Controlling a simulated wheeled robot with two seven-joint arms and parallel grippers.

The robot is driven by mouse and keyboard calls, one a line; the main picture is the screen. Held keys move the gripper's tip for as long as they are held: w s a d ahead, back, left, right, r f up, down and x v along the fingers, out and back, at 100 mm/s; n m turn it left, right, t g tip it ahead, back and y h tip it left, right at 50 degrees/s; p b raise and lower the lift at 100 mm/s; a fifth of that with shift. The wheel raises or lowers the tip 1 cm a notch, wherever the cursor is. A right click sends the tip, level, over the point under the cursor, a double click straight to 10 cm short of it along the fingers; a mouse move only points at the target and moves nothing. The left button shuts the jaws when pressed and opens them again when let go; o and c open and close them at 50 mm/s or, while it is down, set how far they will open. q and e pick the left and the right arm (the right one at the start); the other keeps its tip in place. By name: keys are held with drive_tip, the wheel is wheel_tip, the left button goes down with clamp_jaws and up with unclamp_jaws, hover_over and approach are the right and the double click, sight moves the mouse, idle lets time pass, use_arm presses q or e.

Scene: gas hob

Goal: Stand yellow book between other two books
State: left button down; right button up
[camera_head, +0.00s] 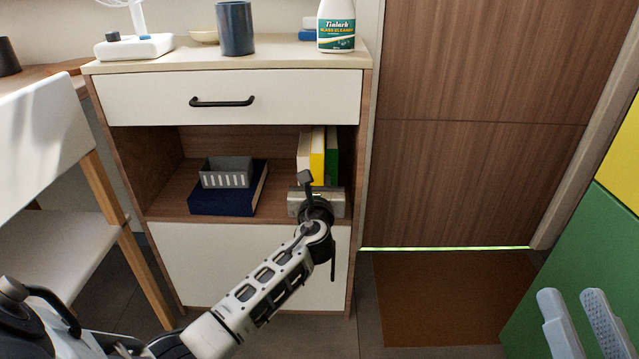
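The yellow book (317,150) stands upright on the open shelf of the cabinet. It is between a cream-white book (304,150) on its left and a green book (332,152) on its right. My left gripper (316,200) is at the shelf's front edge, right in front of the books, and covers their lower parts. Its fingers are hidden behind its own body, so I cannot tell whether it touches or holds the yellow book. My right gripper (572,305) is at the lower right, away from the shelf, with its two fingers apart and nothing between them.
A dark blue book (225,204) lies flat on the shelf with a grey basket (226,172) on it. A drawer (225,98) is shut above. A chair (45,150) stands left; a green panel (585,265) is right.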

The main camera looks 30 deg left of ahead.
use_arm(q)
drive_tip(key=shift+b+x, duration=0.35)
drive_tip(key=shift+x, duration=0.6)
drive_tip(key=shift+f, duration=0.25)
use_arm(e)
drive_tip(key=shift+w+r+n+t+y, duration=0.3)
drive_tip(key=shift+w+r+n+y, duration=0.1)
drive_tip(key=shift+r+n, duration=0.4)
drive_tip(key=shift+d, duration=0.1)
use_arm(q)
drive_tip(key=c, duration=1.1)
unclamp_jaws()
drive_tip(key=shift+f, duration=0.15)
drive_tip(key=shift+s, duration=0.1)
